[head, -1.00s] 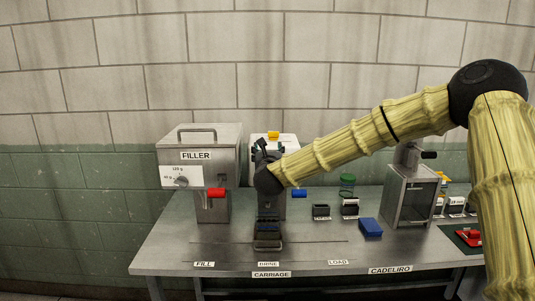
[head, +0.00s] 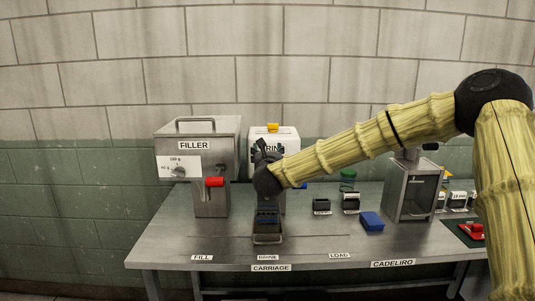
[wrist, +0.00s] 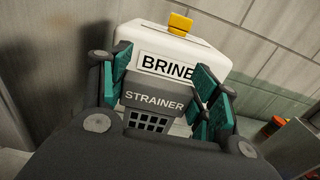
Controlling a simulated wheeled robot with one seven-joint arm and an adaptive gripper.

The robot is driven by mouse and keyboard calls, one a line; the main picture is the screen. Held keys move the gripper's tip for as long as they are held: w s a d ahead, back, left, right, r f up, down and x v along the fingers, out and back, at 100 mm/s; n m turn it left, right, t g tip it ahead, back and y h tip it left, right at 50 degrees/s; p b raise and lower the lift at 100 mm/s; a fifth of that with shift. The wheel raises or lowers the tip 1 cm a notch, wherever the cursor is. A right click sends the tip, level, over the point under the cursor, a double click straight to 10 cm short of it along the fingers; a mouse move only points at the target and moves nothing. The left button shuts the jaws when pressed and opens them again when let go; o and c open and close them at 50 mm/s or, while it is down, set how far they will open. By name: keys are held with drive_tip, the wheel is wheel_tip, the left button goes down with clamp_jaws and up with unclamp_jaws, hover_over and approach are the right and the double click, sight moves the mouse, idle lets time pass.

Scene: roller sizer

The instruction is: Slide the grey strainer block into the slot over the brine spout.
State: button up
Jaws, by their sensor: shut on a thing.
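The grey strainer block (wrist: 153,104), lettered STRAINER with a dark grid below, is between the teal-padded fingers of my gripper (wrist: 165,88) in the wrist view. My gripper is shut on it, just in front of the white brine tank (wrist: 150,32). The tank carries a BRINE label and a yellow knob (wrist: 180,22). The block's top edge lies right under the label; I cannot tell whether it is in the slot. The spout and slot are hidden. In the head view my gripper (head: 262,150) is at the brine tank (head: 287,136), and my arm covers the block.
The filler (head: 197,135) with a red handle stands close left of the brine tank. The carriage (head: 267,238) is on the table below my gripper. A blue block (head: 372,221), small dark holders (head: 322,206) and a metal press frame (head: 412,190) are to the right.

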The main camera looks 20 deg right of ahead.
drive_tip(key=shift+f+b, duration=0.75)
drive_tip(key=shift+f, duration=0.3)
drive_tip(key=shift+b, duration=1.65)
idle(1.1)
drive_tip(key=shift+f+b, duration=2.5)
drive_tip(key=shift+f, duration=0.05)
idle(0.5)
drive_tip(key=o, duration=1.1)
drive_tip(key=shift+s+a, duration=0.1)
drive_tip(key=v, duration=1.1)
drive_tip(key=shift+s, duration=0.4)
